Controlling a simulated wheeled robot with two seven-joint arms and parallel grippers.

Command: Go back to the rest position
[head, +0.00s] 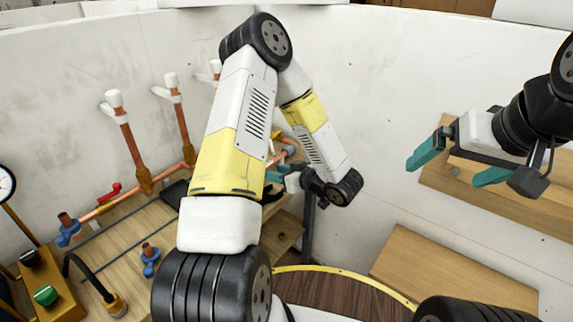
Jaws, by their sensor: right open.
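My left arm rises from the bottom and bends at the top of the head view. Its gripper (279,167) is low behind the arm's links, over the workbench (120,244) near the copper pipes. Only bits of its teal fingers show, so its jaw state and anything in it are hidden. My right gripper (447,171) is at the right, its teal fingers apart and pointing left. Nothing shows between them. It is in front of the white wall and a wooden board (520,200).
Copper pipes (131,143) with white caps stand along the bench's back. Blue-handled valves (150,260), a red lever (110,192), a box with a green button (46,295), a black hose (92,278) and a gauge (5,184) are at left. A lower wooden panel (450,275) is at right.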

